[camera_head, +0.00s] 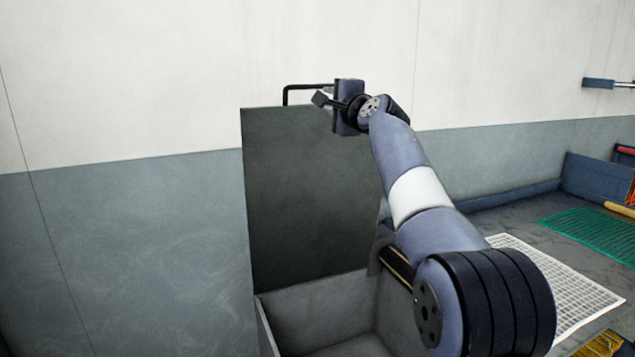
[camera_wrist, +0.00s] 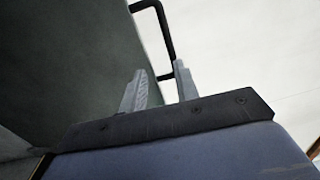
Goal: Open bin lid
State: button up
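The bin lid (camera_head: 310,190) is a dark grey panel standing upright at the back of the bin (camera_head: 325,305), whose grey interior is exposed. A black bar handle (camera_head: 305,87) projects along the lid's top edge. My gripper (camera_head: 327,97) is at the right end of the handle. In the wrist view, the fingers of my gripper (camera_wrist: 160,68) are apart, with a visible gap between them. The lower end of the handle (camera_wrist: 168,40) shows in that gap, and the lid (camera_wrist: 75,55) fills the left side. Whether a finger touches the handle is unclear.
A pale wall with a grey-green lower band (camera_head: 180,240) stands behind the bin. To the right are a white mesh panel (camera_head: 545,270), a green net (camera_head: 595,232) and a blue-grey box (camera_head: 597,177). My arm passes over the bin's right side.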

aim_at(311, 86)
jog(key=shift+g+h, duration=0.3)
jog(key=shift+g, duration=0.6)
jog(key=w+a+r+p, duration=0.1)
jog(key=w+p, duration=0.2)
jog(key=p, duration=0.3)
jog(key=w+a+p, duration=0.2)
jog(key=w+p, duration=0.2)
jog(key=p, duration=0.2)
jog(key=w+a+r+p, duration=0.1)
jog(key=w+p, duration=0.3)
jog(key=p, duration=0.2)
jog(key=shift+a+r+p, duration=0.3)
jog(key=shift+r+p, duration=0.05)
jog(key=shift+w+a+f+p, duration=0.1)
jog(key=shift+w+p, duration=0.15)
jog(key=shift+p, duration=0.2)
jog(key=b+v, duration=0.3)
jog(key=shift+f, duration=0.25)
jog(key=shift+b+v, duration=0.6)
jog(key=shift+v, duration=0.5)
jog(key=shift+r, duration=0.15)
